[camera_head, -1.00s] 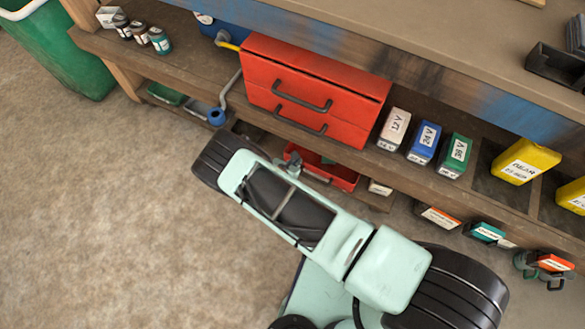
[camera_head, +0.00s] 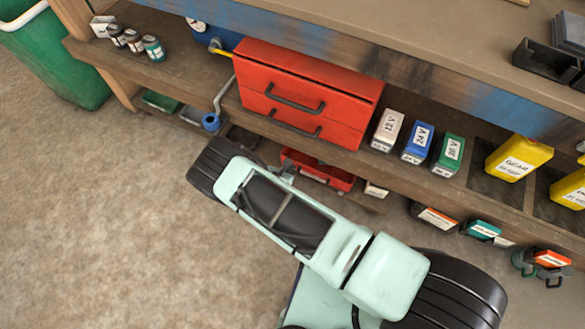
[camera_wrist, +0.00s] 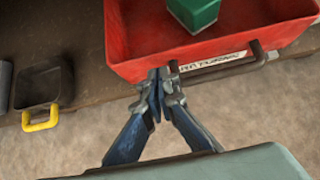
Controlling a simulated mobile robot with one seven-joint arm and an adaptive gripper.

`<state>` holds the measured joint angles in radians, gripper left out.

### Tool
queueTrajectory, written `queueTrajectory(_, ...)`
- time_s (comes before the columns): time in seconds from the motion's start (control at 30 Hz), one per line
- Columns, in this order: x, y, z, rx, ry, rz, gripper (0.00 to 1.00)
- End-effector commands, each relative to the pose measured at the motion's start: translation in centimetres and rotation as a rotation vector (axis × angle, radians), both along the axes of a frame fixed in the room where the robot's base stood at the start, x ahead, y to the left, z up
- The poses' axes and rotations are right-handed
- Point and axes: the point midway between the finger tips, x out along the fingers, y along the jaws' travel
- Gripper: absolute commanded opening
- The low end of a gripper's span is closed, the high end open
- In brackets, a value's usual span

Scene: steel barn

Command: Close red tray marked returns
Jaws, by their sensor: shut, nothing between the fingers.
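The red tray (camera_head: 345,181) sits low under the shelf, pulled out so that part of its inside shows. In the wrist view the tray (camera_wrist: 150,42) is close, with a green object (camera_wrist: 193,12) in it. Its front has a white label (camera_wrist: 217,61), upside down in this view and blurred, and a dark bar handle (camera_wrist: 235,66). My gripper (camera_wrist: 160,76) is shut and empty. Its fingertips are at the tray's front wall, beside the handle's left end; I cannot tell whether they touch. In the head view my gripper (camera_head: 288,170) is partly hidden by my arm.
A red two-drawer cabinet (camera_head: 345,92) stands on the shelf above. White, blue and green labelled boxes (camera_head: 418,143) stand right of it. A dark bin with a yellow handle (camera_wrist: 42,88) is left of the tray in the wrist view. Open floor (camera_head: 110,230) lies left.

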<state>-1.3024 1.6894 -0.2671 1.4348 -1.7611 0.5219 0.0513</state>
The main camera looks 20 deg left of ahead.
Motion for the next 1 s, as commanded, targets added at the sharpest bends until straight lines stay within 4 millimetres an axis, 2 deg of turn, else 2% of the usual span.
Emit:
queueTrajectory(0.1,-0.6,0.6,-0.1,0.003,0.002,-0.006,0.0)
queueTrajectory(0.13,-1.3,0.7,1.4,0.003,0.001,-0.003,0.0)
queueTrajectory(0.2,-2.7,0.8,2.8,0.001,0.001,-0.001,0.0)
queueTrajectory(0.5,-6.6,1.0,6.4,0.001,0.0,-0.003,0.0)
queueTrajectory(0.67,-7.5,1.0,7.0,0.001,0.001,-0.005,0.0)
queueTrajectory(1.0,-7.9,1.6,7.5,0.01,0.012,-0.009,0.0)
